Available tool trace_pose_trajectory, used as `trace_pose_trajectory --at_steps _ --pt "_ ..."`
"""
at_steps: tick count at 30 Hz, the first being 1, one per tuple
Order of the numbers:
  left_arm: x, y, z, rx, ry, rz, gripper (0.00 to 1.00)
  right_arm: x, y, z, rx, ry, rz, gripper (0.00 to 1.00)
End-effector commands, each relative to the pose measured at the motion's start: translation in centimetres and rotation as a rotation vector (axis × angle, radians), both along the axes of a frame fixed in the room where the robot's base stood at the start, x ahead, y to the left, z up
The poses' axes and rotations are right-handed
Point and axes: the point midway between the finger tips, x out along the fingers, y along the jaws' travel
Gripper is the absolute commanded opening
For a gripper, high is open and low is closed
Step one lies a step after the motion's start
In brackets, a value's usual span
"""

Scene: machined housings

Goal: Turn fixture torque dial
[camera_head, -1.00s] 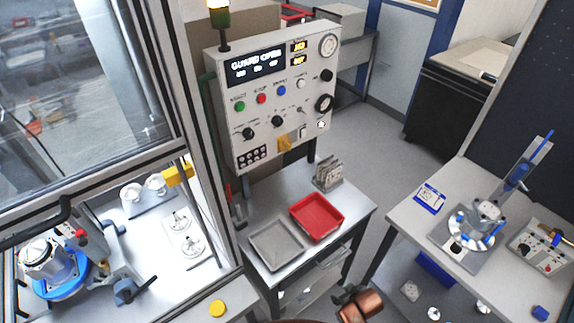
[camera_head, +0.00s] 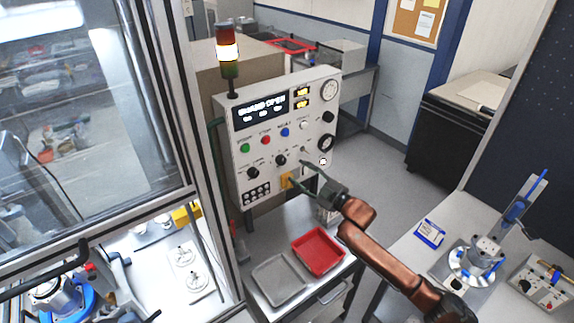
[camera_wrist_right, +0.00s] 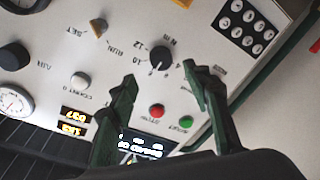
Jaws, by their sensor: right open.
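The control panel (camera_head: 262,112) stands upright behind the small table. A black dial (camera_head: 280,160) with a numbered N m scale sits mid-panel below the row of buttons. The same dial (camera_wrist_right: 162,58) shows in the right wrist view with its pointer line and the numbers 10 and 12 beside it. My right gripper (camera_head: 300,173) is open and empty in front of the panel's lower part. In the right wrist view its fingertips (camera_wrist_right: 160,76) are spread either side of the dial, apparently still short of it. My left gripper is not in view.
Green (camera_wrist_right: 186,122) and red (camera_wrist_right: 156,110) buttons lie close to the dial. A red tray (camera_head: 318,250) and a grey tray (camera_head: 280,279) lie on the table below my arm.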

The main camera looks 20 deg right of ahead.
Motion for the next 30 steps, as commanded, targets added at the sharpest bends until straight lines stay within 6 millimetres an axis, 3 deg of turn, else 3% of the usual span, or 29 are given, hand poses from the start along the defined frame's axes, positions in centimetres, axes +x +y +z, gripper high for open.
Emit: trace_pose_trajectory --at_steps 9,15,25,30 --pt "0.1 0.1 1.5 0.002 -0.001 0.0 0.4 4.3 2.3 0.2 0.003 0.001 0.0 0.45" --pt "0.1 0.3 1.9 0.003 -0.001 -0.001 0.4 6.1 3.1 0.1 0.002 0.003 0.0 0.45" --pt "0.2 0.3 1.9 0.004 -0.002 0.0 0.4 6.4 3.3 -0.1 0.001 0.003 -0.001 0.45" --pt "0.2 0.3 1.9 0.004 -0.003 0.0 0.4 6.4 3.3 -0.1 0.001 0.003 -0.001 0.34"
